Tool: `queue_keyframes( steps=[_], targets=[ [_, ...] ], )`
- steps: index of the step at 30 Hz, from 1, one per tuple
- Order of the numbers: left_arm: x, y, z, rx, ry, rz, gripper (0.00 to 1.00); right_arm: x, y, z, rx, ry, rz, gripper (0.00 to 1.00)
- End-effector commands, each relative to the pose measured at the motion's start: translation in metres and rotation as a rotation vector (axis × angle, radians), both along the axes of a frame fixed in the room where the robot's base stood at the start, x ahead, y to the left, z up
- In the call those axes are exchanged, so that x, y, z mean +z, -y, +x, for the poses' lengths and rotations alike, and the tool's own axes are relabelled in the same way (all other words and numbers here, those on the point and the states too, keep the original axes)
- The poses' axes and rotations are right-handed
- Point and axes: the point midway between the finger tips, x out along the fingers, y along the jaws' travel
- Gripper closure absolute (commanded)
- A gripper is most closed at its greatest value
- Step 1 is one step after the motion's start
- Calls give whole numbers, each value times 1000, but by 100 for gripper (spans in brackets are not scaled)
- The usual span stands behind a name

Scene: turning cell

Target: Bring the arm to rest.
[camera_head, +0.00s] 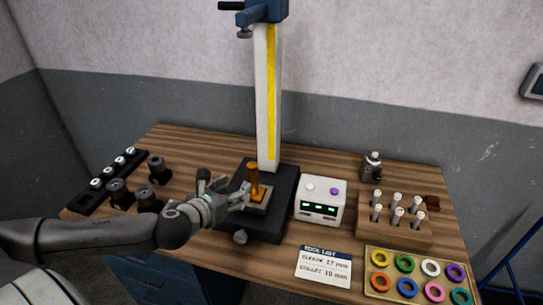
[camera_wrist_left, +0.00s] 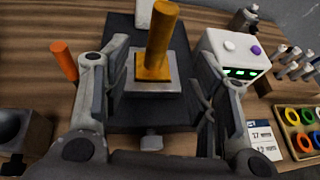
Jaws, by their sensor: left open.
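My left arm (camera_head: 100,234) reaches in from the left over the wooden bench. My left gripper (camera_head: 236,197) is open at the front left of the black stand base. In the left wrist view its two fingers (camera_wrist_left: 156,85) are spread wide, with an orange post on a square base (camera_wrist_left: 154,62) seen between and beyond them. The same orange post (camera_head: 254,180) stands upright on the stand in the head view. Nothing is held, and I cannot tell whether a finger touches anything. My right gripper is not in view.
A tall column (camera_head: 267,95) rises from the black base (camera_head: 272,222). A white box with green displays (camera_head: 320,203), a wooden rack of pegs (camera_head: 392,229) and a tray of coloured rings (camera_head: 418,278) stand to the right. Several dark holders (camera_head: 118,192) stand at left, near the arm.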

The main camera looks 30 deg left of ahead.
Motion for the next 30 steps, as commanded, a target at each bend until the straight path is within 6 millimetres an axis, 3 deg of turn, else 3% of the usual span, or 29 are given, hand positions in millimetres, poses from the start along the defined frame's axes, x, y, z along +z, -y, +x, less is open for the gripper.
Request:
queue_keyframes(
  steps=[7,11,21,30],
  targets=[
    [-5,2,-3,25,-4,-46,46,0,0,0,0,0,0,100],
    [-23,11,-16,150,-25,-253,46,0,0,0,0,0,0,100],
    [-97,57,-94,835,-109,-1139,46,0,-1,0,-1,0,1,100],
    [-138,114,-175,1561,-120,-1736,46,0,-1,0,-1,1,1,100]
  ],
)
